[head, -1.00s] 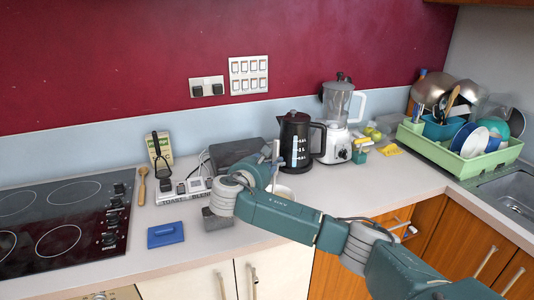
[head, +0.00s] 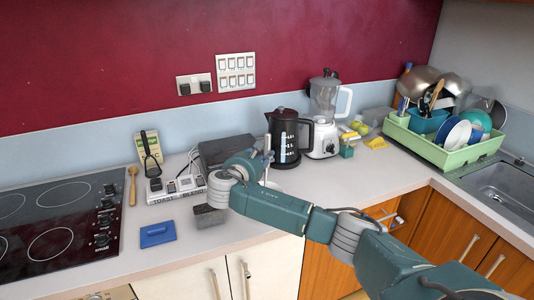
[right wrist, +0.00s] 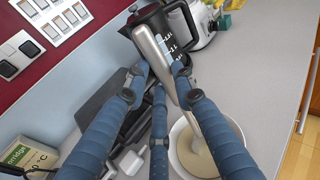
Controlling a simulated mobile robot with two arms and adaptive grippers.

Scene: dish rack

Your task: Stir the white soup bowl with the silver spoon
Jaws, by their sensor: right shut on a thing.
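My right gripper (head: 262,160) is shut on the silver spoon, just in front of the black kettle in the head view. In the right wrist view the spoon's handle (right wrist: 153,58) stands tilted between the blue fingers. Its lower part slants down into the white soup bowl (right wrist: 239,124), which holds beige soup (right wrist: 196,160). The spoon's tip is hidden in the soup. In the head view my arm hides most of the bowl, and only a sliver of white shows beside it. My left gripper is not in view.
The black kettle (head: 285,135) and the white blender (head: 324,115) stand just behind the bowl. A blue pad (head: 157,234) lies near the front edge. A green dish rack (head: 462,165) stands at the right.

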